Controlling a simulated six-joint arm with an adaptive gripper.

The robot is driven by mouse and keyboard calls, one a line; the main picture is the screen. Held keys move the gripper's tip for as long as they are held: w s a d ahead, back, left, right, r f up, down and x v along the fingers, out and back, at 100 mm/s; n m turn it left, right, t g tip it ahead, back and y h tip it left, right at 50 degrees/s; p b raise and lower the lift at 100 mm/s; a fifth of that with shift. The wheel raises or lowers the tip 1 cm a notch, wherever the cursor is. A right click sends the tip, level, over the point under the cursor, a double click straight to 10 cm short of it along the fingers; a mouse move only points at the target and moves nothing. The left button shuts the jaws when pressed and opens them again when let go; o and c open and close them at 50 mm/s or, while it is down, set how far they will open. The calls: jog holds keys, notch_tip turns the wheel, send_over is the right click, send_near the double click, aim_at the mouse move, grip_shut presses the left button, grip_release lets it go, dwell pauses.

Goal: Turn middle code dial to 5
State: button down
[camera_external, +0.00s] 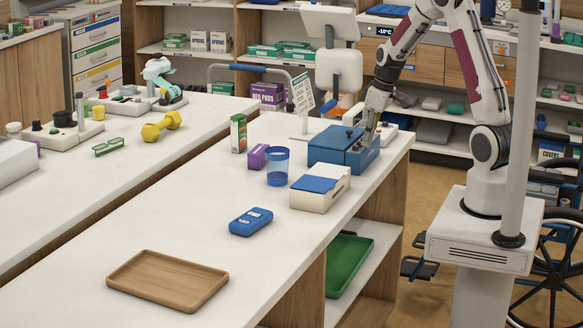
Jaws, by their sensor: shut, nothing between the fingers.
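A blue box (338,142) stands near the far right end of the white counter. My gripper (361,145) points down at the right side of this box and its fingers are shut and empty. The fingertips are at or very close to the box; I cannot tell whether they touch it. Small grey parts show on the box by the fingertips, but they are too small to make out as separate code dials. The middle dial and its number cannot be read in this view.
A cream box with a blue lid (319,187), a blue cup (277,168), a purple box (257,157) and a green carton (238,133) stand nearby. A blue case (251,221) and a wooden tray (168,294) lie nearer the front. The counter between them is clear.

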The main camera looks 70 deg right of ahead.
jog(key=shift+s+a, duration=0.1)
jog(key=shift+s, duration=0.2)
jog(key=shift+r, duration=0.15)
jog(key=shift+w+v, duration=0.2)
jog(key=shift+v, duration=0.7)
jog(key=shift+w+v, duration=0.25)
jog(key=shift+v, duration=0.7)
jog(key=shift+w+v, duration=0.2)
jog(key=shift+v, duration=0.7)
jog(key=shift+r, duration=0.2)
jog(key=shift+w+d+r, duration=0.1)
jog(key=shift+d+r, duration=0.15)
jog(key=shift+d, duration=0.25)
jog(key=shift+w+d+r, duration=0.1)
jog(key=shift+d+r, duration=0.15)
jog(key=shift+d, duration=0.25)
jog(key=shift+f, duration=0.2)
jog(key=s+x, duration=0.1)
jog(key=x, duration=0.5)
jog(key=shift+s+f, duration=0.2)
jog(key=shift+f, duration=0.25)
